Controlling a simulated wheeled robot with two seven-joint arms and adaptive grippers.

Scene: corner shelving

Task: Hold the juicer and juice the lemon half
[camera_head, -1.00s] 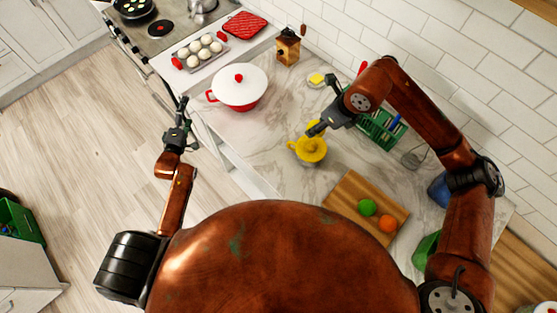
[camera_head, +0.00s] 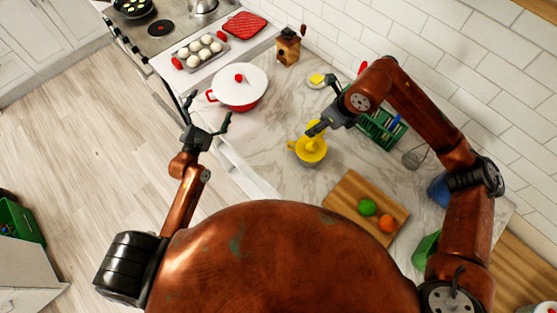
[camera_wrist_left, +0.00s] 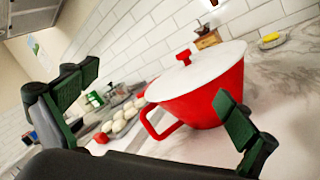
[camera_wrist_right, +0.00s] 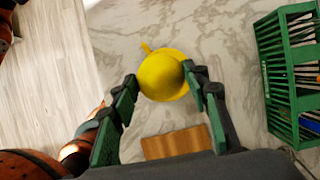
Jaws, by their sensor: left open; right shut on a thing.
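The yellow juicer (camera_head: 310,153) stands on the marble counter, with its handle pointing left. It also shows in the right wrist view (camera_wrist_right: 157,84). My right gripper (camera_head: 314,130) is right above the juicer, shut on a yellow thing that looks like the lemon half; fingers and matching colour hide where it ends and the juicer begins. My left gripper (camera_head: 208,107) is open and empty near the counter's front edge, left of the juicer and close to the pot. Its spread fingers frame the pot in the left wrist view.
A white-lidded red pot (camera_head: 240,90) stands left of the juicer. A cutting board (camera_head: 347,196) with a green fruit (camera_head: 367,207) and an orange one (camera_head: 388,223) lies to the right. A green rack (camera_head: 378,133) stands behind. Marble between pot and juicer is clear.

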